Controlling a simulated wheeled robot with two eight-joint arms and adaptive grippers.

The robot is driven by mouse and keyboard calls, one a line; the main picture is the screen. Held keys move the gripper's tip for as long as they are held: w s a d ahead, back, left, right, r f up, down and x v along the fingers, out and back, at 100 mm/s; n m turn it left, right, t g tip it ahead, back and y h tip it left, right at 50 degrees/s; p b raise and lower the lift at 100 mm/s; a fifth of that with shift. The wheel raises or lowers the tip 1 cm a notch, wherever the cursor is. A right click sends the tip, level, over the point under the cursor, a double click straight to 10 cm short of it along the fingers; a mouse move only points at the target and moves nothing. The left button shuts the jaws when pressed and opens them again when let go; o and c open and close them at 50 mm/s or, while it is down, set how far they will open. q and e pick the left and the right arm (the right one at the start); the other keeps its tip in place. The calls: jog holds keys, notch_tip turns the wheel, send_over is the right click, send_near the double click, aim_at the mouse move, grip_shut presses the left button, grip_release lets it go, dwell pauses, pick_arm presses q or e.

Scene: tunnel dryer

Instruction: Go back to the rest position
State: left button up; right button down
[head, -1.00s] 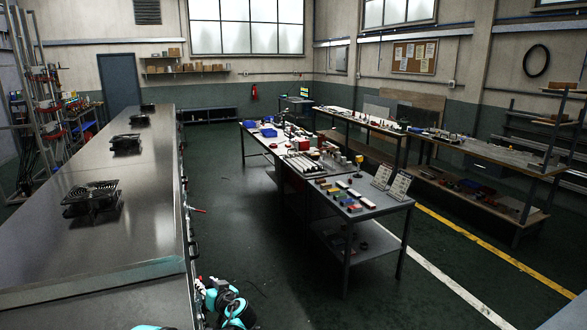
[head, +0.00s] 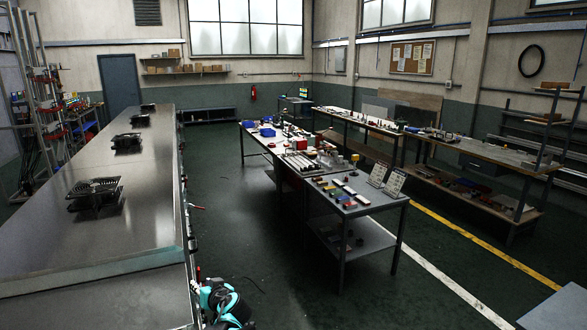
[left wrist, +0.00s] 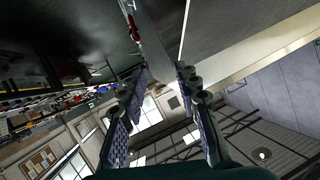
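My left arm (head: 226,304), teal and black, shows at the bottom of the head view, close beside the right side of the long steel dryer (head: 95,235). Its gripper is mostly hidden or too small to read there. In the left wrist view my left gripper (left wrist: 161,74) has its two dark, ribbed fingers apart, with nothing between them. The dryer side, windows and ceiling show beyond the fingers. My right gripper is not in view.
Black fans (head: 95,193) sit along the dryer top. A grey workbench (head: 358,206) with small parts and sign boards stands to the right. Dark open floor (head: 262,250) lies between dryer and bench. Shelved benches (head: 470,190) stand farther right.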

pick_arm(q)
jog(key=s+d+r+m+g+h, duration=0.1)
jog(key=s+r+h, duration=0.15)
jog(key=s, duration=0.65)
jog(key=s+d+r+m+g+h, duration=0.1)
jog(key=s+d+r+g, duration=0.15)
jog(key=s, duration=0.75)
jog(key=s+d+f+m+h, duration=0.1)
jog(key=s+d+f+h, duration=0.15)
jog(key=s, duration=0.65)
jog(key=s+d+f+m+h, duration=0.15)
jog(key=s+d, duration=0.25)
jog(key=s, duration=0.5)
notch_tip(320, 180, down, 10)
jog(key=b, duration=1)
jog(key=shift+w+d+h, duration=0.15)
jog(key=shift+h, duration=0.3)
